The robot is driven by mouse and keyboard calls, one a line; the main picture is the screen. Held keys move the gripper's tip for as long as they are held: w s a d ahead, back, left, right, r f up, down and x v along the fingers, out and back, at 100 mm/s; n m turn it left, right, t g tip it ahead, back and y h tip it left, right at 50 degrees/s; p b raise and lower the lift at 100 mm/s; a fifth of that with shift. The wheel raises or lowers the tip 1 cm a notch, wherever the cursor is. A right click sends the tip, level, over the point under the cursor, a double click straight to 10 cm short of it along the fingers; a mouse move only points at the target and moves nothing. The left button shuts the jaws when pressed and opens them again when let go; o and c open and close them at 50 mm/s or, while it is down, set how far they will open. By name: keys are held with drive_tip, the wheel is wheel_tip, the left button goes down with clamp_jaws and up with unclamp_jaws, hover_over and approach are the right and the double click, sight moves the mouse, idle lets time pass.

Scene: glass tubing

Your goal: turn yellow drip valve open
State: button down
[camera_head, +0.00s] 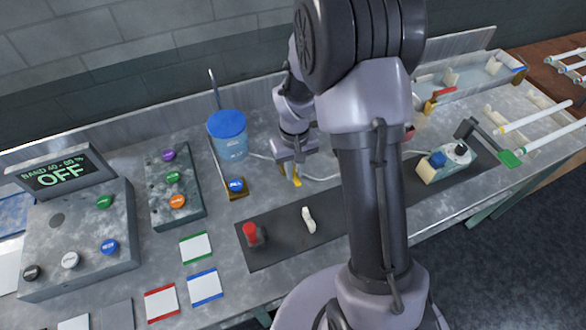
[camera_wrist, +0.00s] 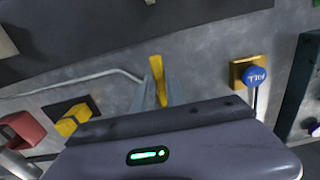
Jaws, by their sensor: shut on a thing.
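In the wrist view a narrow yellow handle (camera_wrist: 157,78), which looks like the drip valve's, stands between the two fingers of my gripper (camera_wrist: 158,92). The fingers are shut on it. In the head view my gripper (camera_head: 291,170) points down behind the dark mat, and the yellow handle (camera_head: 297,182) shows just below its fingers. The valve's body and base are hidden by the fingers and my wrist, so I cannot tell how far the handle is turned.
A blue labelled knob on a brass base (camera_head: 236,186) stands left of my gripper, in front of a blue-lidded tub (camera_head: 228,135). In the wrist view a yellow block (camera_wrist: 72,120) and a red part (camera_wrist: 22,130) are at left. A red-topped piece (camera_head: 251,236) stands on the mat.

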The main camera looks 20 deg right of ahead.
sight(295, 175)
idle(0.3)
drive_tip(key=c, duration=1.4)
unclamp_jaws()
drive_tip(key=shift+o, duration=0.2)
wheel_tip(295, 175, up, 18)
drive_tip(key=p, duration=0.5)
drive_tip(key=shift+f, duration=0.25)
